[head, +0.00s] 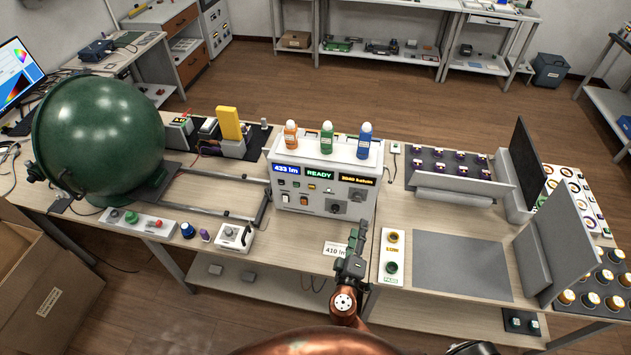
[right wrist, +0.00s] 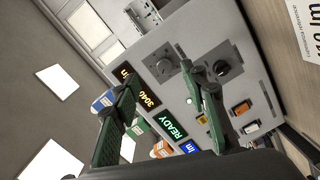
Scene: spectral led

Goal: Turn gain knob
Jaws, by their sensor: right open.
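The white instrument box (head: 293,204) stands on the bench with lit displays and two dark round knobs on its front panel. One knob (head: 357,195) is at the panel's right edge and the other (head: 334,207) is lower and left of it. In the right wrist view the two knobs (right wrist: 162,67) and (right wrist: 221,68) show on the tilted panel. I cannot read which is marked gain. My right gripper (head: 358,232) is open in front of the panel's right part. My left gripper is out of view.
Orange, green and blue bottles (head: 327,139) stand on the box. A large green sphere (head: 100,135) fills the left bench.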

